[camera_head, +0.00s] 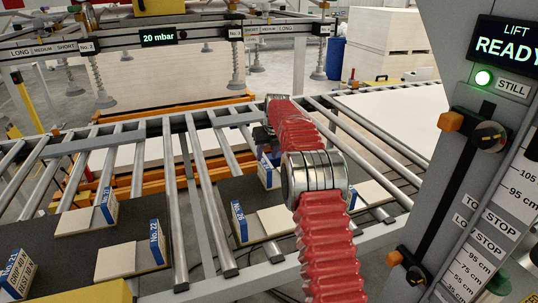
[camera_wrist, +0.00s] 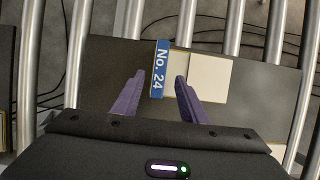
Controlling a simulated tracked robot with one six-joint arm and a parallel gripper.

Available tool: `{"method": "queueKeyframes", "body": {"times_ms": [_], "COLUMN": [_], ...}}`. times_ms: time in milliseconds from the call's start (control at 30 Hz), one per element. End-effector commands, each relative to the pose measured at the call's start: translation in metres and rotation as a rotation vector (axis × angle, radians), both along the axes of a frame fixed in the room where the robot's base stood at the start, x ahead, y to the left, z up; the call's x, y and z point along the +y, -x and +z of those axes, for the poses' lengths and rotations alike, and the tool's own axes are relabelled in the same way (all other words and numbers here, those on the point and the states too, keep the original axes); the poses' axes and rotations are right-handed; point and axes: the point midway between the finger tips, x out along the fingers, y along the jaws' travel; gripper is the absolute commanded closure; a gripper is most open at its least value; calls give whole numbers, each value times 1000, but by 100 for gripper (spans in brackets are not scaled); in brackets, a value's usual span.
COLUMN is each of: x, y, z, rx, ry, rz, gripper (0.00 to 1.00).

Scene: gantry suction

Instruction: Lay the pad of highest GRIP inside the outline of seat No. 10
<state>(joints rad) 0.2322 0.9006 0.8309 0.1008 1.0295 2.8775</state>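In the wrist view my gripper (camera_wrist: 158,82) shows two purple fingers spread apart with nothing held between them. A blue label reading No. 24 (camera_wrist: 160,68) stands between and beyond the fingertips, on a dark board (camera_wrist: 110,65). A pale square (camera_wrist: 210,78) lies just right of that label. Whether the fingers touch anything I cannot tell. I see no label No. 10 and no readable GRIP value.
Metal rollers (camera_head: 180,190) run under and between the dark boards. A gantry beam (camera_head: 200,35) with suction cups and a 20 mbar display (camera_head: 158,37) crosses behind. A grey column at right has a LIFT READY screen (camera_head: 506,46) and a lit green lamp (camera_head: 483,78).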

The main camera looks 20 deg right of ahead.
Motion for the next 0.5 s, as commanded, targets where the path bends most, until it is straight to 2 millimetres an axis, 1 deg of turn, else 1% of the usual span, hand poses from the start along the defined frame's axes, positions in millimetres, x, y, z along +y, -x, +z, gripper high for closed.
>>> {"method": "queueKeyframes", "body": {"times_ms": [233, 333, 433, 500], "x": [0, 2, 5, 10], "y": [0, 1, 6, 12], "z": [0, 3, 13, 24], "rx": [0, -1, -3, -6], "ry": [0, 5, 24, 48], "rz": [1, 12, 56, 110], "gripper": [61, 61, 61, 61]}}
